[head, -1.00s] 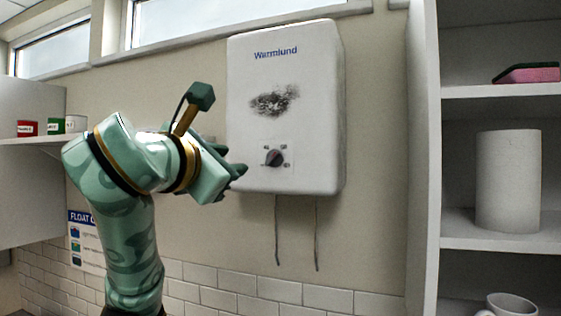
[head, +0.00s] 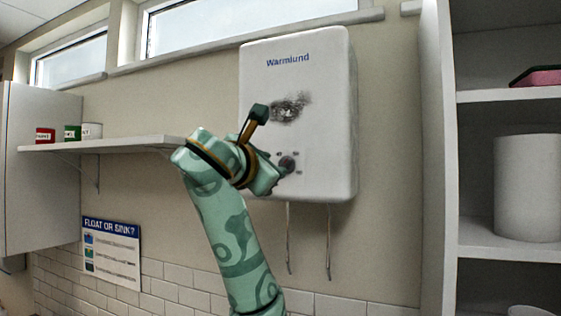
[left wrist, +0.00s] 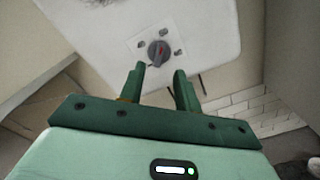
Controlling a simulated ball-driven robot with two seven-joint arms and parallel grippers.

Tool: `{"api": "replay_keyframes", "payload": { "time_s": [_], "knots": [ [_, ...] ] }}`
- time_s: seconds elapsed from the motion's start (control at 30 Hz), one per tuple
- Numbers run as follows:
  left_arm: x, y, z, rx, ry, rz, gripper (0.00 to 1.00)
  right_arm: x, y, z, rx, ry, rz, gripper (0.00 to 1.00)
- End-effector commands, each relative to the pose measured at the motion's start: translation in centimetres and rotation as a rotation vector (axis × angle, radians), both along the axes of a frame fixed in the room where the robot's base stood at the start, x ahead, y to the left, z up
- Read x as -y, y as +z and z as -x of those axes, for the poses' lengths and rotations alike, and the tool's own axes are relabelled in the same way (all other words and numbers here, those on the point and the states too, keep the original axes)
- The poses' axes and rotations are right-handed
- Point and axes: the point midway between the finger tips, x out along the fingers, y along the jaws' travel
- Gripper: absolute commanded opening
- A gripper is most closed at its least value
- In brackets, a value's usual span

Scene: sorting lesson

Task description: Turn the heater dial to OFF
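The white wall heater (head: 325,130) has a dark scorch patch and a small dark grey dial (head: 287,164) low on its front. In the left wrist view the dial (left wrist: 159,53) has a red mark and small labels around it, too small to read. My left gripper (head: 280,168) is just left of the dial in the head view, partly covering its surround. In the left wrist view the two green fingers (left wrist: 160,80) are apart with nothing between them. The dial lies beyond their tips, a little toward the left finger. My right gripper is not in view.
Two thin pipes (head: 290,240) hang below the heater. A wall shelf (head: 110,145) with small cans is at the left. A white shelf unit (head: 510,96) with a white cylinder (head: 528,188) stands at the right. A "Float or sink?" poster (head: 111,252) hangs low at the left.

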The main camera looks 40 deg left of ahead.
Motion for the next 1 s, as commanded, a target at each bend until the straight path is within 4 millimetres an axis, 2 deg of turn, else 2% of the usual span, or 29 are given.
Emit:
{"api": "replay_keyframes", "payload": {
  "time_s": [0.1,0.3,0.67,0.8,1.0],
  "knots": [
    [-0.6,0.3,-2.3,-0.003,-0.003,0.003,0.33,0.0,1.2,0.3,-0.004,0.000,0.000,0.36],
    [-1.5,0.2,-4.8,-0.001,0.000,0.001,0.33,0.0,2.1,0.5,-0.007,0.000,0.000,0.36],
    [-1.7,0.0,-5.3,0.002,0.001,-0.001,0.33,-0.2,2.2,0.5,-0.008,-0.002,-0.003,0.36],
    [-1.7,0.0,-5.3,0.002,0.001,-0.001,0.00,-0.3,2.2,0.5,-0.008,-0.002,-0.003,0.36],
    [-1.7,0.0,-5.3,0.002,0.000,0.001,0.00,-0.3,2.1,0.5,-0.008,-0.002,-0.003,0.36]
  ]
}}
